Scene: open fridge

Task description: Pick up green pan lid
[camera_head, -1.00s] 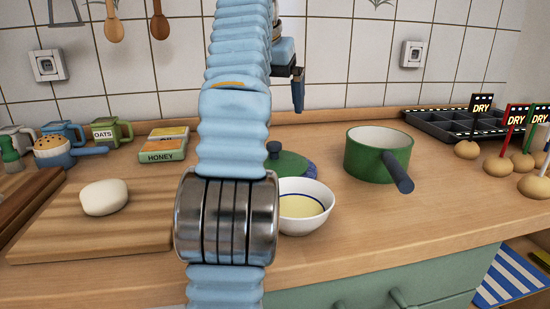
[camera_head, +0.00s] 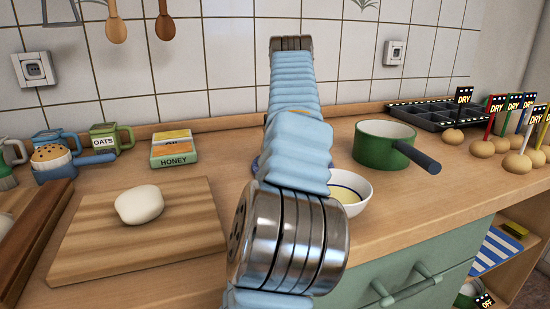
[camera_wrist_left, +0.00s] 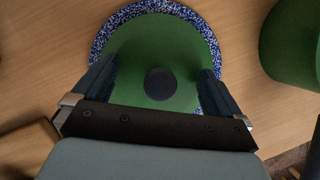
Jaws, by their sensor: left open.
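The green pan lid (camera_wrist_left: 150,35) lies on a blue-and-white speckled round mat (camera_wrist_left: 98,45) in the left wrist view. Its dark round knob (camera_wrist_left: 160,84) faces up. My left gripper (camera_wrist_left: 160,72) is open above the lid, with one dark finger on each side of the knob and clear gaps between; I cannot tell its exact height over the lid. In the head view my arm hides the lid and the gripper. My right gripper is not in view.
A green pot (camera_head: 378,150) with a dark handle stands to the right of the lid. A white bowl (camera_head: 352,190) is close beside my arm. A cutting board (camera_head: 95,240) with a white lump (camera_head: 139,205) is at left. A honey box (camera_head: 174,150) stands behind.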

